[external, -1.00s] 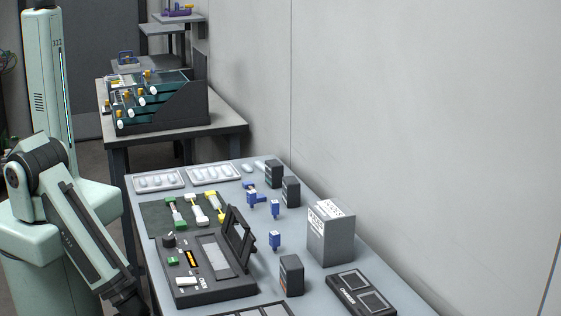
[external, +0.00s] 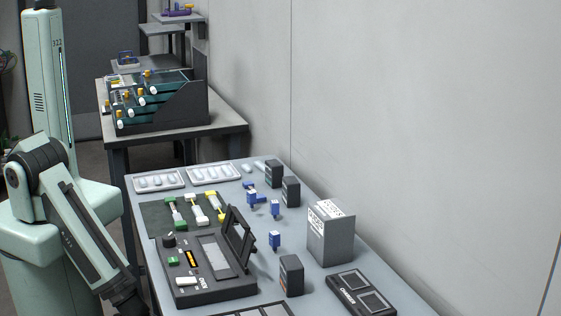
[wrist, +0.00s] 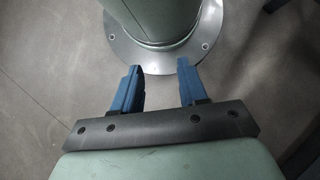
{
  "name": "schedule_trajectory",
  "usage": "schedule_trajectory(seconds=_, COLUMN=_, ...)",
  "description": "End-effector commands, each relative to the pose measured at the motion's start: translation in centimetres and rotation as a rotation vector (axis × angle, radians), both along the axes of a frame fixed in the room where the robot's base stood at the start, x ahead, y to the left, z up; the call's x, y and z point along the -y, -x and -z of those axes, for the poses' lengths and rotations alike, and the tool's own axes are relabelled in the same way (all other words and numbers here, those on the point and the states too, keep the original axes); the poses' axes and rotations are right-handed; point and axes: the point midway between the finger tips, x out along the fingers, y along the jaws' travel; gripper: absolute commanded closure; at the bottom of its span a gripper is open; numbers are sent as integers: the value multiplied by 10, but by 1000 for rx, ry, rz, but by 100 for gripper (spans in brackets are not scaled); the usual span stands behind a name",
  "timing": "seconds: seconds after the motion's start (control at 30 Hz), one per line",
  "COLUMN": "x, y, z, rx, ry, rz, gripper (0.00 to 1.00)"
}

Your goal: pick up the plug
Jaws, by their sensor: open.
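Several small blue plug-like pieces stand on the grey table in the external view: one near the middle (external: 274,240), one further back (external: 275,208), and one beside it to the left (external: 252,198). I cannot tell which of them is the plug. My gripper (wrist: 160,66) shows in the wrist view with its two blue fingers apart and nothing between them. It points at the floor and a round metal base plate, away from the table. In the external view my gripper is out of frame below the bottom edge.
A black splicer case (external: 210,284) with a raised lid stands at the table's front left. A grey box (external: 331,236), dark blocks (external: 291,275) and a flat black charger (external: 361,293) stand to the right. White trays (external: 214,173) lie at the back.

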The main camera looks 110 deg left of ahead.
Motion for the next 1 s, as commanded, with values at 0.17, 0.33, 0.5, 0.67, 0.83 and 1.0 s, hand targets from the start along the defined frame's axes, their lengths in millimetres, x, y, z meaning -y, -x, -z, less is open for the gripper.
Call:
schedule_trajectory(seconds=0.17, x=0, y=0, z=0, rx=0, ry=0, rz=0, gripper=56)
schedule_trajectory(seconds=0.33, x=0, y=0, z=0, rx=0, ry=0, rz=0, gripper=47)
schedule_trajectory(seconds=0.5, x=0, y=-1, z=0, rx=2, ry=1, rz=2, gripper=47)
schedule_trajectory(seconds=0.67, x=10, y=-30, z=11, rx=43, ry=22, rz=38, gripper=47)
schedule_trajectory(seconds=0.83, x=47, y=-108, z=28, rx=156, ry=90, rz=144, gripper=47)
schedule_trajectory(seconds=1.0, x=108, y=-195, z=34, rx=288, ry=178, rz=275, gripper=47)
